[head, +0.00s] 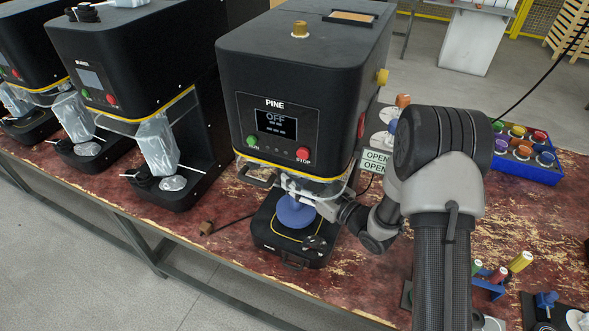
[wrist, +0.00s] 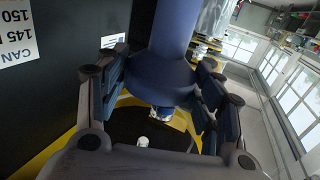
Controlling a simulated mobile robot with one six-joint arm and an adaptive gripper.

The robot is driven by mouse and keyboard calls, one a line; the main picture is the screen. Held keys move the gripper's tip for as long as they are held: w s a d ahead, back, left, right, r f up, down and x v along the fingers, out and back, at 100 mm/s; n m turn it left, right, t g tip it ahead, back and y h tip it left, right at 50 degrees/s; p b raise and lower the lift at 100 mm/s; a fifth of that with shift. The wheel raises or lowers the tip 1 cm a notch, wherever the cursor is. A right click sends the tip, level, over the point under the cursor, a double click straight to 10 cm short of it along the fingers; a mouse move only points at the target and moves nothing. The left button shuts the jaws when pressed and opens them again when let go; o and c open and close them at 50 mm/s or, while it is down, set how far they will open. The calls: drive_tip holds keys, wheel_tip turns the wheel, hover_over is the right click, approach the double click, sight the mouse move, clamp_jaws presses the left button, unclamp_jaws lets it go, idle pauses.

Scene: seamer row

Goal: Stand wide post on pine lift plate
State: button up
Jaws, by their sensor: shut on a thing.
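The wide post (head: 294,212) is blue, with a broad round flange and a thinner stem. It is inside the opening of the PINE machine (head: 290,90), above its black base (head: 270,243). In the wrist view the post (wrist: 165,75) stands between my fingers with its stem toward the top of the picture. My gripper (head: 322,208) reaches in from the right and is shut on the post at its flange; it also shows in the wrist view (wrist: 162,82). The pine lift plate is mostly hidden under the post, and I cannot tell whether they touch.
The PINE screen reads OFF. Other black seamers (head: 130,70) stand to the left. A blue bin (head: 525,160) of coloured pieces is at the right, and a blue rack (head: 490,283) is at lower right. The machine's walls and clear guard leave little room around my gripper.

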drive_tip(key=shift+s+d+r, duration=0.1)
drive_tip(key=shift+s, duration=0.05)
drive_tip(key=shift+f+b, duration=0.5)
drive_tip(key=shift+b, duration=0.05)
drive_tip(key=o, duration=1.7)
drive_tip(key=shift+r+p, duration=0.35)
drive_tip(key=shift+p, duration=0.05)
drive_tip(key=shift+s+d+r+p, duration=0.1)
drive_tip(key=shift+d+r+p, duration=0.15)
drive_tip(key=shift+p, duration=0.15)
drive_tip(key=p+v, duration=0.1)
drive_tip(key=v, duration=1)
drive_tip(key=shift+s+d+f, duration=0.1)
drive_tip(key=shift+s+f, duration=0.05)
drive_tip(key=shift+s, duration=0.05)
